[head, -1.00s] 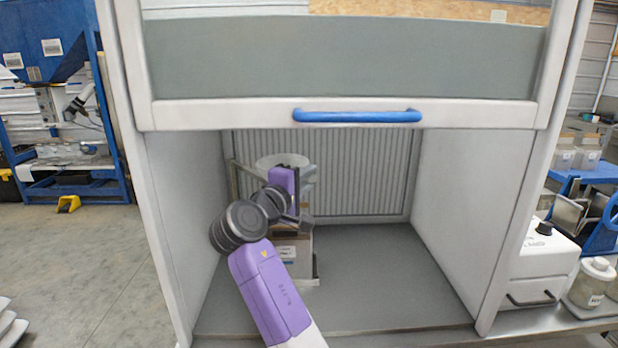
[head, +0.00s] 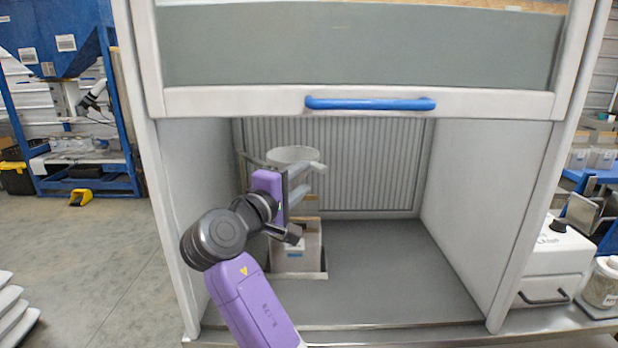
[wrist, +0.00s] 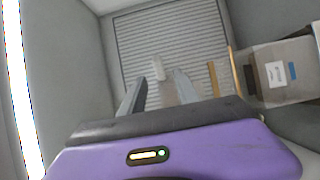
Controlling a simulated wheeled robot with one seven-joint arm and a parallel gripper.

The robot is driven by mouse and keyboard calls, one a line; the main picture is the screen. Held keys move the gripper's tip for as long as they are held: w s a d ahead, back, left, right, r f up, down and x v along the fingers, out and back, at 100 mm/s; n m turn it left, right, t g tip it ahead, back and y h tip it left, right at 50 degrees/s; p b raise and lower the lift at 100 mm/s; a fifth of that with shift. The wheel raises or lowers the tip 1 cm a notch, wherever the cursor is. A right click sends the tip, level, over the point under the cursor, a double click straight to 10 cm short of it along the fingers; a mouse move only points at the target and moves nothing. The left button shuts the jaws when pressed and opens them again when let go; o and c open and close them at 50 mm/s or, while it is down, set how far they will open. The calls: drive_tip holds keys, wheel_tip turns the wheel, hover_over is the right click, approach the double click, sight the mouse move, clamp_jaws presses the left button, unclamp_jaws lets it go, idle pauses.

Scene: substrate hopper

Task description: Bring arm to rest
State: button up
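My arm reaches into the cabinet (head: 450,285) from the front left. My gripper (head: 303,184) is inside the cabinet, left of its middle, in front of the pale round hopper (head: 293,155). Its two grey fingers are apart in the wrist view (wrist: 161,80), and I see nothing held between them. A small whitish piece (wrist: 158,68) shows beyond the fingertips. A box with a white label (head: 298,250) stands on the cabinet floor below my gripper; it also shows at the right in the wrist view (wrist: 280,73). My arm partly hides the hopper stand and the box.
The sash with its blue handle (head: 370,104) is raised above my arm. The left side wall (head: 190,200) is close to my arm. The right half of the cabinet floor is clear. A white machine (head: 553,265) and a jar (head: 602,285) stand outside at the right.

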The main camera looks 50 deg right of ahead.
drive_tip(key=shift+s+a, duration=0.1)
drive_tip(key=shift+a, duration=0.4)
